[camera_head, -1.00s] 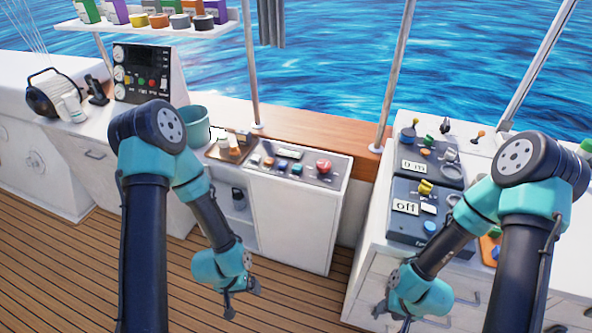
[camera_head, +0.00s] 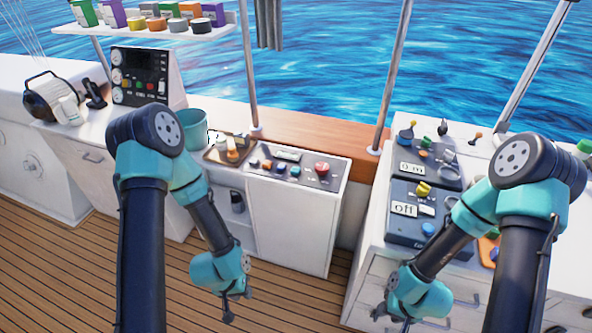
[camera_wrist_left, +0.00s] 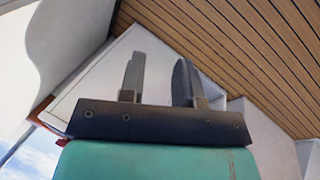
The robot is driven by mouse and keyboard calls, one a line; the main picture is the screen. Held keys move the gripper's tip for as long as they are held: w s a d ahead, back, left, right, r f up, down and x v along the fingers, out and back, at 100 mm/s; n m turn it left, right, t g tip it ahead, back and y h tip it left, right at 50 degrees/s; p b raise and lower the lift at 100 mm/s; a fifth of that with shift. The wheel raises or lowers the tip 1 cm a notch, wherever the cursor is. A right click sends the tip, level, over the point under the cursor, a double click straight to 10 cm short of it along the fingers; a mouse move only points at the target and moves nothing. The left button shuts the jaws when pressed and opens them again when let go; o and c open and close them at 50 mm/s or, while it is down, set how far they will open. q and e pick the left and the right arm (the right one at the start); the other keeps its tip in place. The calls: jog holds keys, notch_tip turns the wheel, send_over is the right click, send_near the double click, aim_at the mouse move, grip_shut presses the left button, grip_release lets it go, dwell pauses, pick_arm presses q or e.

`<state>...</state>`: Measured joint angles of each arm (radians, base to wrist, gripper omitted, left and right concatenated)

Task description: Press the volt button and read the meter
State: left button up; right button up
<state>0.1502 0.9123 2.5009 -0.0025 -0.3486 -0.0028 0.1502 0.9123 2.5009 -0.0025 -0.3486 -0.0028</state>
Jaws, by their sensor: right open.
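A dark box (camera_head: 406,240) on the right counter has a white display (camera_head: 404,209) reading "off", a yellow knob (camera_head: 423,188), a white button (camera_head: 427,211) and a blue button (camera_head: 429,229). The lettering by the buttons is too small to read, so I cannot tell which is the volt button. My left gripper (camera_head: 236,308) hangs low over the deck, left of this counter; in the left wrist view its two fingers (camera_wrist_left: 159,72) are apart and empty. My right gripper (camera_head: 392,319) is open, low in front of the counter's drawers, touching no button.
Behind the box is another unit whose display (camera_head: 411,168) reads "0 m". A middle console (camera_head: 295,170) carries coloured buttons and a red knob. A teal pot (camera_head: 194,130) and a gauge panel (camera_head: 140,75) stand left. The deck (camera_head: 60,285) is clear.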

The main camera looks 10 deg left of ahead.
pick_arm(q)
grip_shut()
dwell(0.9)
